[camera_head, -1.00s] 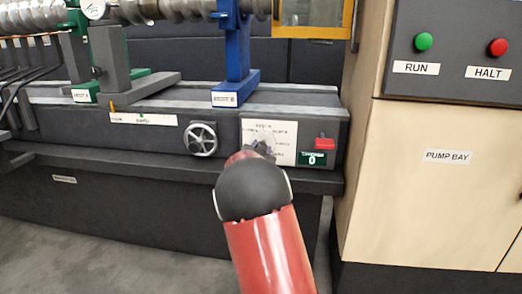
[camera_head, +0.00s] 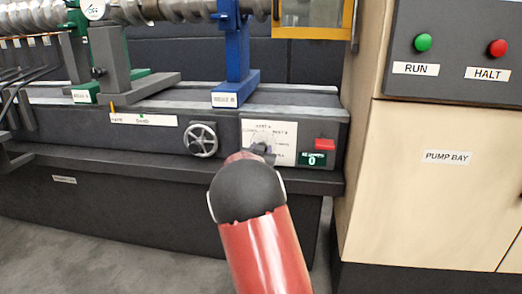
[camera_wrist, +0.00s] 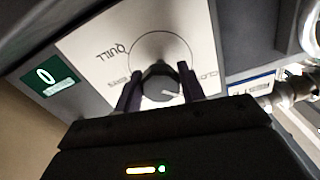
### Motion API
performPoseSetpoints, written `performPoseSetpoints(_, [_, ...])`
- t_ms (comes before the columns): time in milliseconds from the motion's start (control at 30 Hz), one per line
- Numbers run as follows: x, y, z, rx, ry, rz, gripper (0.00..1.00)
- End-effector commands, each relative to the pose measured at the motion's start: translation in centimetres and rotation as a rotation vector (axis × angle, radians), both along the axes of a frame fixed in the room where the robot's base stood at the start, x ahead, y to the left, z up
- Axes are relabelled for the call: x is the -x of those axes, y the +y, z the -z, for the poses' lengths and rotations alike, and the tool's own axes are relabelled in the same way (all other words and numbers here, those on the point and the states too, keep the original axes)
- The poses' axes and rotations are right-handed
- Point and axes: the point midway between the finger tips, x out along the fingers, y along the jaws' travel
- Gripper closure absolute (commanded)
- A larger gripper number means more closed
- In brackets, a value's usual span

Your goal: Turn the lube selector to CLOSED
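The lube selector is a dark round knob on a white labelled plate (camera_head: 284,131) on the machine bed's front. In the wrist view, the knob (camera_wrist: 160,82) sits inside a thin printed circle on the plate (camera_wrist: 95,45). A pale mark on the knob points toward the lower right of that view. "QUILL" reads upside down at upper left; the lettering at right is partly hidden by a finger. My gripper (camera_wrist: 160,80) has its two dark fingers apart, one on each side of the knob. I cannot tell whether they touch it. In the head view, my red arm hides much of the knob.
A spoked handwheel (camera_head: 201,140) is just left of the plate. A red block (camera_head: 325,144) and a small green display reading 0 (camera_head: 313,159) are close on the right. The pump bay cabinet (camera_head: 440,190) with RUN and HALT buttons stands further right.

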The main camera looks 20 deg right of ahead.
Motion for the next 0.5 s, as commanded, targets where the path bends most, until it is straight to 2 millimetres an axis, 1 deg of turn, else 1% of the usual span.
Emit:
performPoseSetpoints(33, [-0.01,0.03,0.08,-0.001,0.001,0.000,0.53])
performPoseSetpoints(133, [-0.01,0.01,0.04,0.000,0.000,0.000,0.41])
performPoseSetpoints(400, [0.04,0.05,-0.03,-0.001,-0.002,0.000,0.41])
performPoseSetpoints(500, [0.55,0.44,-0.04,0.000,-0.003,-0.001,0.41])
